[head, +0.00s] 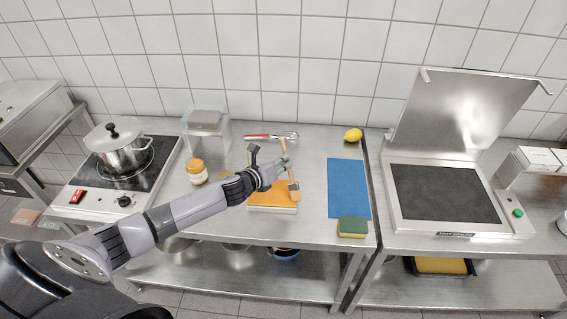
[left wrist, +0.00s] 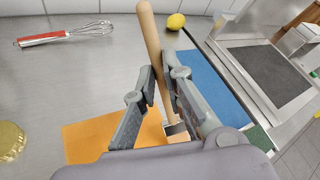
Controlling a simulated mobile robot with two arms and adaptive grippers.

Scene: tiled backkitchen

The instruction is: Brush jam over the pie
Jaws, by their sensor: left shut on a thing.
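My left gripper (head: 281,172) is shut on a brush (left wrist: 152,45) with a pale wooden handle. In the left wrist view the handle rises from between the fingers, and a metal-banded end (left wrist: 175,129) shows low between them. The gripper is above an orange rectangular slab (head: 262,204) with a pale front edge; I cannot tell whether it is the pie or a board. The slab also shows in the left wrist view (left wrist: 88,137). Whether the brush touches it is unclear. A jar (head: 198,175) with an orange-brown top stands left of it. My right gripper is not in view.
A gold lid (left wrist: 10,141) lies at the left. A whisk (head: 270,135), lemon (head: 353,135), blue mat (head: 348,188) and sponge (head: 352,227) are on the steel table.

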